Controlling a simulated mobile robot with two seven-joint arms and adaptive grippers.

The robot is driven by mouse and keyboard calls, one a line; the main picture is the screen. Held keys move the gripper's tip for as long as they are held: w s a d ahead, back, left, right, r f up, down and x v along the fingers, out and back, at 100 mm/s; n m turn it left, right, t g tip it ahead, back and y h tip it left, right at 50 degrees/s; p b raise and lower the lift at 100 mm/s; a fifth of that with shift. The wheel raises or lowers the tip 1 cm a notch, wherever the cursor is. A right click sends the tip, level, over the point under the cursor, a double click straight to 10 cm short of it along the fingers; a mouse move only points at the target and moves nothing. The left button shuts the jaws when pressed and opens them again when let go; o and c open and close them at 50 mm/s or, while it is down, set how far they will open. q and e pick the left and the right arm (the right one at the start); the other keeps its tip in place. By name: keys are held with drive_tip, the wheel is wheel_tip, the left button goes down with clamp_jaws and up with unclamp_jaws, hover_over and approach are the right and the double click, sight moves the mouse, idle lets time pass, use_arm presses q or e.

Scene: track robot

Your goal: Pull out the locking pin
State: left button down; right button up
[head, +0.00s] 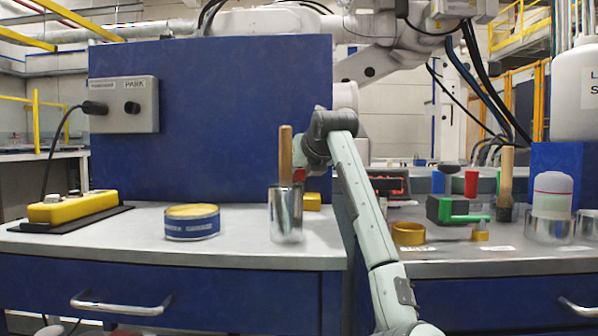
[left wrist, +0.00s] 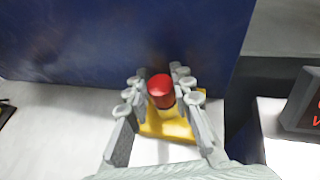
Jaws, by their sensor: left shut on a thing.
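The locking pin (left wrist: 160,87) has a red knob and stands upright on a yellow block (left wrist: 155,128) in the left wrist view. My left gripper (left wrist: 162,95) is around the pin, its grey fingers on both sides, shut on it below the knob. In the head view the red knob (head: 299,174) shows just beside a wooden handle, with the yellow block (head: 313,200) low behind. My left gripper (head: 306,168) is there, partly hidden by the handle. Whether the pin is still seated cannot be told. My right gripper is not in view.
A metal cup (head: 286,215) with the wooden handle (head: 285,155) stands in front of the block. A blue-and-yellow tin (head: 191,222) and a yellow control box (head: 73,207) are to the left. A blue panel (head: 215,110) rises behind. Several items crowd the right bench.

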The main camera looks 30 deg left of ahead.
use_arm(q)
drive_tip(key=shift+r, duration=0.3)
drive_tip(key=shift+r+p, duration=1.9)
drive_tip(key=shift+r, duration=0.45)
